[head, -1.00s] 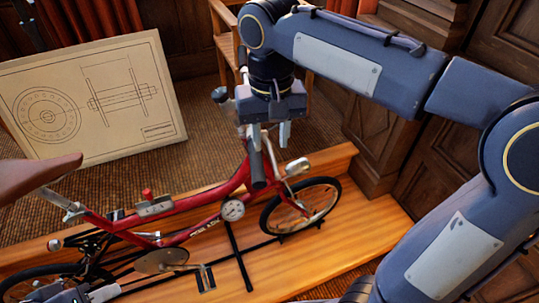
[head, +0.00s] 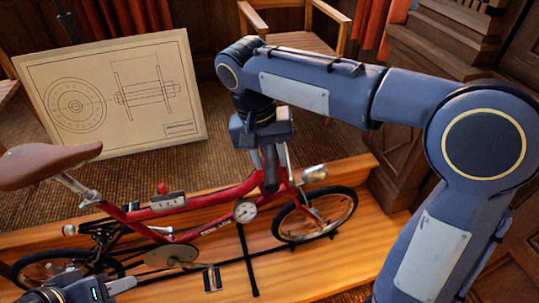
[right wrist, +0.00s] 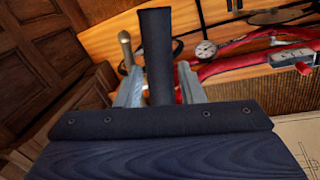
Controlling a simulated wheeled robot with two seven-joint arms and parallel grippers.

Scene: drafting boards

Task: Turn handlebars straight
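The red bicycle (head: 205,228) stands on a wooden platform with its front wheel (head: 316,214) to the right. A dark handlebar grip (head: 271,172) points toward me and down; it also shows in the right wrist view (right wrist: 156,50). My right gripper (head: 271,154) is at this grip, with one finger on each side. I cannot tell whether the fingers press on it. The rest of the handlebars is mostly hidden behind my gripper. My left gripper (head: 121,285) is partly in view at the lower left, near the rear of the bicycle; its opening is unclear.
The platform (head: 350,245) has bare room in front of the front wheel. A headlamp (head: 315,174) and a round dial (head: 245,211) sit close to the handlebars. A drafting board (head: 110,95) leans behind the bicycle. A wooden chair (head: 295,42) stands at the back.

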